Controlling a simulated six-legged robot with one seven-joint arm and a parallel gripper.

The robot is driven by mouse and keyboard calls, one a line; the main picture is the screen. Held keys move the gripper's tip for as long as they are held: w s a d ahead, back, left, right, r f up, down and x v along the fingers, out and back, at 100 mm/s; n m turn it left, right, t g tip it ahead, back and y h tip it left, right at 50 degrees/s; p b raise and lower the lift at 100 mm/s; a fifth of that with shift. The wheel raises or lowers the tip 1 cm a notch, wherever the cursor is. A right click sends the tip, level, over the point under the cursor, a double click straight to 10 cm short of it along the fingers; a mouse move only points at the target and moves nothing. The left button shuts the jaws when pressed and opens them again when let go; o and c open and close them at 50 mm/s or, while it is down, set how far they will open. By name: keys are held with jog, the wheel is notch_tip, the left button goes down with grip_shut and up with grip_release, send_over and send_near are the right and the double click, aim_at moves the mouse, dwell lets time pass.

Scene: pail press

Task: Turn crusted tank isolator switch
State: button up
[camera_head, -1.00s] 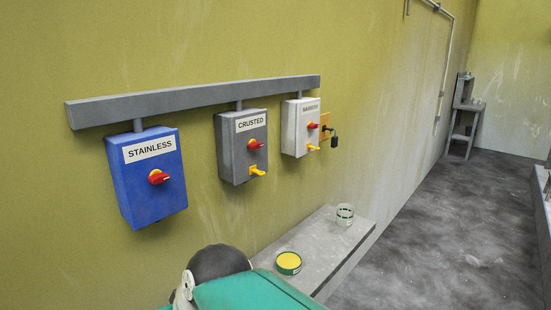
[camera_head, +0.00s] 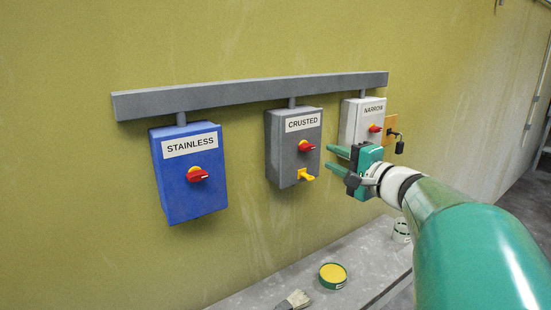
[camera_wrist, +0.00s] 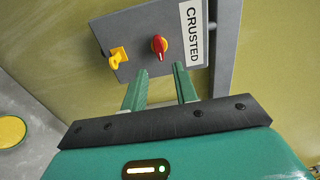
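The grey CRUSTED box (camera_head: 293,170) hangs on the wall between the blue and white boxes. The fingers (camera_wrist: 160,80) are parted in the wrist view and appear apart from the switch.
The blue STAINLESS box (camera_head: 190,172) is at left and the white NARROW box (camera_head: 361,122), with a padlock (camera_head: 399,146) beside it, at right. A grey rail (camera_head: 255,93) runs above. A bench (camera_head: 255,300) below holds a yellow-topped tin (camera_head: 332,276) and a brush (camera_head: 294,300).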

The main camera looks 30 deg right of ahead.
aim_at(310, 149)
jog(key=w, duration=0.7)
jog(key=shift+w+a, duration=0.1)
jog(key=shift+a, duration=0.3)
jog(key=c, duration=0.6)
jog(key=n, duration=0.4)
jog(key=shift+n, duration=0.4)
jog(key=n, duration=1.2)
jog(key=shift+f, duration=0.1)
jog(key=o, duration=0.3)
jog(key=shift+n, duration=0.6)
jog(key=o, duration=0.5)
jog(key=shift+o, duration=0.2)
